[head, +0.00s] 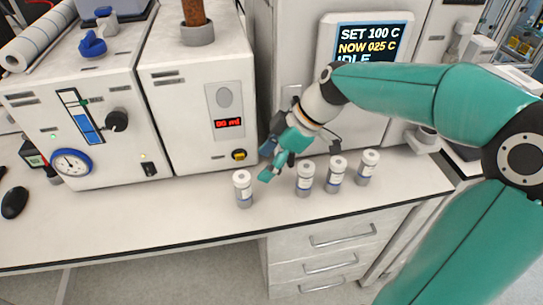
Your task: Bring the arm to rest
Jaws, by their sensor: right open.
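My right arm comes in from the right. Its teal and dark right gripper (268,163) hangs open above the bench, just behind and between the white-capped vials. One vial (243,190) stands upright to the left of the gripper, apart from the others. Three more vials stand in a row to the right: the nearest (305,180), the middle one (335,175) and the far one (367,168). No vial shows between the fingers. My left gripper is not in view.
A white box with a red display (229,123) stands behind the left vial. A box with a gauge (71,162) is further left. A grey unit's screen (365,43) reads SET 100 C, NOW 025 C, IDLE. The bench front (130,225) is clear; drawers (330,240) are below.

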